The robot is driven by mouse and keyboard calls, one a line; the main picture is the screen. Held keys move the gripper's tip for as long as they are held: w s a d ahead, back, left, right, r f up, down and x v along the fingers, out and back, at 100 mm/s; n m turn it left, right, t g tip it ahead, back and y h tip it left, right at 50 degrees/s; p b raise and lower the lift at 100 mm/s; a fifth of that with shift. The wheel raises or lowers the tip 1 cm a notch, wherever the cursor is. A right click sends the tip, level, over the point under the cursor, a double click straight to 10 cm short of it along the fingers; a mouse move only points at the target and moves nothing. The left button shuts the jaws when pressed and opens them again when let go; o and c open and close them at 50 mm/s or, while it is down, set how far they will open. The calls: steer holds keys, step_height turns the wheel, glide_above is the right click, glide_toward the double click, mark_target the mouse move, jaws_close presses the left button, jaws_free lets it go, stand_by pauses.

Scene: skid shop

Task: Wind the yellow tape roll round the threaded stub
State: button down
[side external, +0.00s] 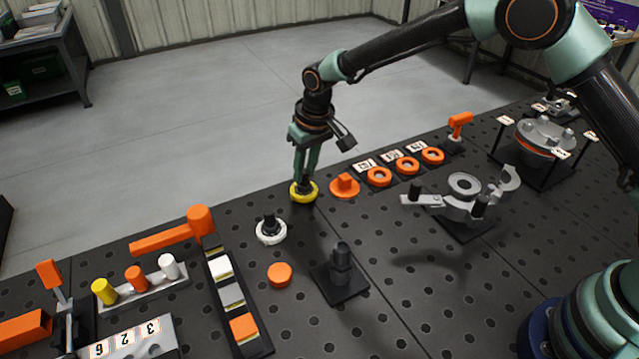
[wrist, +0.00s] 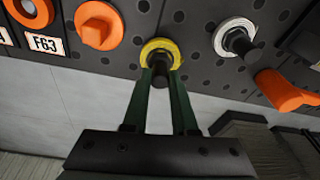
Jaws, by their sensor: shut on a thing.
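The yellow tape roll (side external: 303,197) is at the far edge of the perforated black table, a ring around a dark hub. It also shows in the wrist view (wrist: 158,45), between the fingertips and the table. My gripper (side external: 304,182) points down and is shut on the roll's dark hub; its fingers also show in the wrist view (wrist: 162,72). I cannot tell whether the roll touches the table. A dark upright stub (side external: 341,262), which looks like the threaded stub, stands on a square black plate, nearer the camera and right of the roll. The wrist view does not show it.
A white roll with a dark hub (side external: 270,231) lies left of my gripper. An orange knobbed disc (side external: 345,187) is close on the right, beside several orange rings. An orange round cap (side external: 280,275) lies left of the stub. A grey clamp fixture (side external: 465,205) stands further right.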

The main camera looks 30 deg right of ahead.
mark_target(305, 172)
steer(key=shift+r, duration=2.15)
steer(key=s+a+r+n, duration=0.1)
steer(key=s+a+r, duration=0.1)
steer(key=s, duration=0.6)
steer(key=s+a+r+n, duration=0.2)
steer(key=s+a, duration=0.3)
steer(key=s, duration=0.4)
steer(key=shift+a+r+n+y, duration=0.2)
steer(key=shift+r+n+y, duration=0.1)
steer(key=shift+r, duration=0.5)
steer(key=shift+f, duration=0.1)
steer(key=shift+w+f, duration=0.1)
steer(key=shift+f, duration=0.2)
steer(key=shift+f, duration=0.35)
steer(key=shift+d+f, duration=0.1)
steer(key=shift+f, duration=0.25)
